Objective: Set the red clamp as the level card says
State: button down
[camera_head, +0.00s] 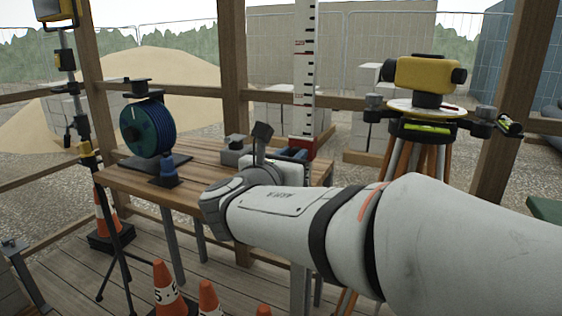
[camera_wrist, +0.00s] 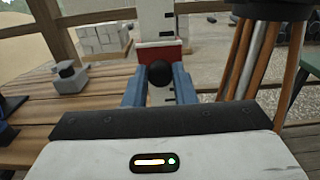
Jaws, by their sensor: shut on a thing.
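The red clamp (camera_head: 303,141) sits around the white graduated staff (camera_head: 305,75), low down near the bench's far edge. In the wrist view the red clamp (camera_wrist: 172,50) faces me, with a black round knob (camera_wrist: 160,72) at its front. My gripper (camera_head: 293,155) has blue fingers, and in the wrist view the gripper (camera_wrist: 160,83) is shut on the knob, one finger on each side. The arm hides part of the bench and the lower staff. The yellow level (camera_head: 424,75) stands on a tripod to the right. I cannot make out a level card.
The wooden bench (camera_head: 143,179) carries a blue cable reel (camera_head: 147,127), a blue-black item (camera_head: 167,173) and a grey block (camera_head: 235,154). Traffic cones (camera_head: 168,288) stand on the floor in front. Timber posts and rails run behind. The tripod legs (camera_wrist: 245,55) are close on the right.

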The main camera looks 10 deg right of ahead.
notch_tip(320, 180, up, 27)
jog(key=p, duration=1.9)
jog(key=shift+f, duration=0.2)
jog(key=c, duration=1.2)
grip_release()
jog(key=shift+s, duration=0.15)
send_near(305, 11)
jog(key=shift+v, duration=1.8)
jog(key=shift+r, duration=0.1)
